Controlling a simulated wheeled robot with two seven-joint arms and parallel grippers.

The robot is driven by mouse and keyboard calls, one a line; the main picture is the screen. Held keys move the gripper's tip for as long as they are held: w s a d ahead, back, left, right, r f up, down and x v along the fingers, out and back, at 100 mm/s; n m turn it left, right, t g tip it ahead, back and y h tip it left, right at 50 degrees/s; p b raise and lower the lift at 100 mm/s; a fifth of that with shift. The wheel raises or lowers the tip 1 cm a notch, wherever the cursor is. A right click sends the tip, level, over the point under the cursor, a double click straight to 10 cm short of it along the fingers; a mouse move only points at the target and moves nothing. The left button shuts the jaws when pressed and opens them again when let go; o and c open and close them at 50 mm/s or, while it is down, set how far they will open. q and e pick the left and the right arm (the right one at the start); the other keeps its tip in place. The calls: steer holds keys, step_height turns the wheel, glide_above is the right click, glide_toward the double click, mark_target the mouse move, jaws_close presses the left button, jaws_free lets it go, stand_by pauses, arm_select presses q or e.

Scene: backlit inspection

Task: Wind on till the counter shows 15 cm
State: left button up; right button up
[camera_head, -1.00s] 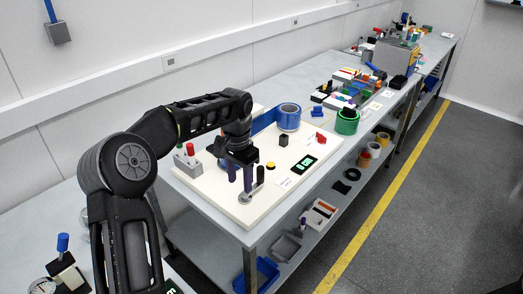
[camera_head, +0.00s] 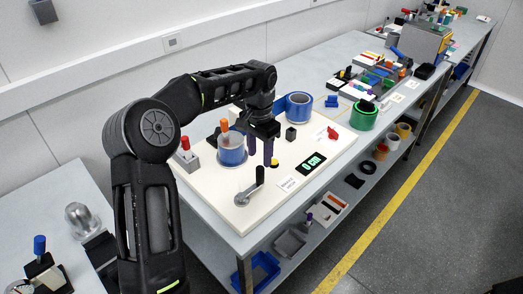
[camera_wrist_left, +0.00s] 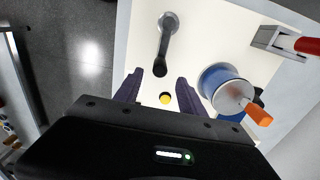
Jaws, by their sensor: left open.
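The crank (camera_head: 243,197) with its black upright handle (camera_head: 260,175) stands at the front of the white board. The counter (camera_head: 311,163) reads 0 cm in green. A blue reel (camera_head: 231,152) with an orange peg on top stands behind the crank, left of my gripper. My left gripper (camera_head: 260,159) is open and empty, fingers down, behind the crank handle and apart from it. The wrist view shows the crank (camera_wrist_left: 169,22) and its handle (camera_wrist_left: 160,68) beyond the open fingertips (camera_wrist_left: 159,80). A yellow button (camera_wrist_left: 165,98) shows between the fingers. My right gripper is not in view.
A blue tape roll (camera_head: 299,107), a small black block (camera_head: 291,134) and a red piece (camera_head: 333,133) are on the board. A grey block with a red knob (camera_head: 186,156) is at its left.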

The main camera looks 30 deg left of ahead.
mark_target(260, 168)
arm_select(q)
steer(key=shift+w+f, duration=0.1)
steer(key=shift+f, duration=0.25)
step_height(260, 168, down, 9)
steer(key=b, duration=0.6)
steer(key=shift+f, duration=0.1)
steer(key=shift+r+p, duration=0.5)
steer(key=shift+r, duration=0.05)
steer(key=shift+c, duration=0.6)
steer(key=shift+r, duration=0.1)
steer(key=c, duration=0.4)
jaws_close()
